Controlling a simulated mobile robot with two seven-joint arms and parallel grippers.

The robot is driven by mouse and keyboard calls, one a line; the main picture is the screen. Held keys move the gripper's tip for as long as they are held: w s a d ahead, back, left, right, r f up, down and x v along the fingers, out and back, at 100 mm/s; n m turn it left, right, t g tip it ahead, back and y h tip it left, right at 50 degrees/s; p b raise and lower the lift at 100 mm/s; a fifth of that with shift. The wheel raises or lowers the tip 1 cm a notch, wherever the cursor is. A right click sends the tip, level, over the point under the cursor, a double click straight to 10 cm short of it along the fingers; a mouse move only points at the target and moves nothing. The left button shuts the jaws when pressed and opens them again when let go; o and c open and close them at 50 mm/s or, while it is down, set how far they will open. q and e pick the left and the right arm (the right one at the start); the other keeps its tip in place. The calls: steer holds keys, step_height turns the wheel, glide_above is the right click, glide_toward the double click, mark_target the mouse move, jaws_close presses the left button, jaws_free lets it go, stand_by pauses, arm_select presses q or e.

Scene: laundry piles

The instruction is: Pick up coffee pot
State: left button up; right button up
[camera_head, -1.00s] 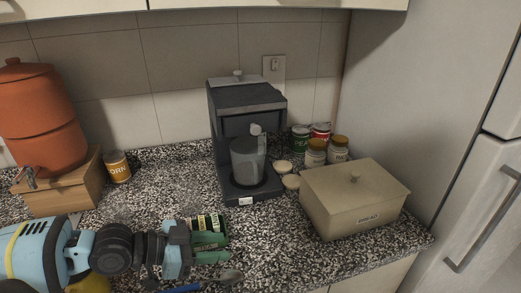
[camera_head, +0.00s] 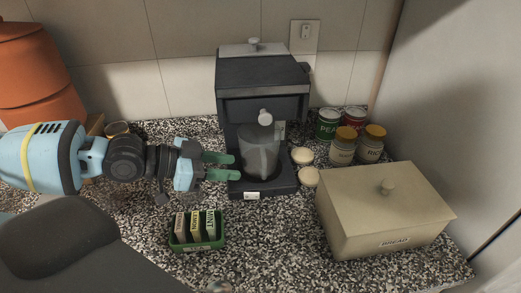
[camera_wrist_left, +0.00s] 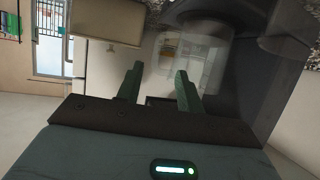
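The coffee pot (camera_head: 258,152) is a dark, see-through jug standing upright in the black coffee maker (camera_head: 262,103), with a light round knob at its top. My left gripper (camera_head: 222,166) comes in from the left with its green fingers apart, close to the left side of the pot. Nothing shows between the fingers. In the left wrist view the open fingers (camera_wrist_left: 159,84) point toward the clear pot (camera_wrist_left: 190,58), which lies just beyond their tips. Whether a finger touches the pot I cannot tell. My right gripper is not in view.
A beige bread box (camera_head: 385,215) stands right of the coffee maker. Several cans and jars (camera_head: 343,145) stand behind it, with two small round lids (camera_head: 303,156) nearby. A green tea box (camera_head: 197,230) lies below my left gripper. An orange water dispenser (camera_head: 40,75) stands at the left.

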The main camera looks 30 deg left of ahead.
mark_target(260, 155)
arm_select(q)
steer(key=shift+x, duration=0.9)
steer(key=shift+w, duration=0.1)
steer(key=shift+d, duration=0.1)
steer(key=x, duration=0.5)
steer(key=shift+s+d, duration=0.2)
steer(key=shift+d, duration=0.05)
jaws_close()
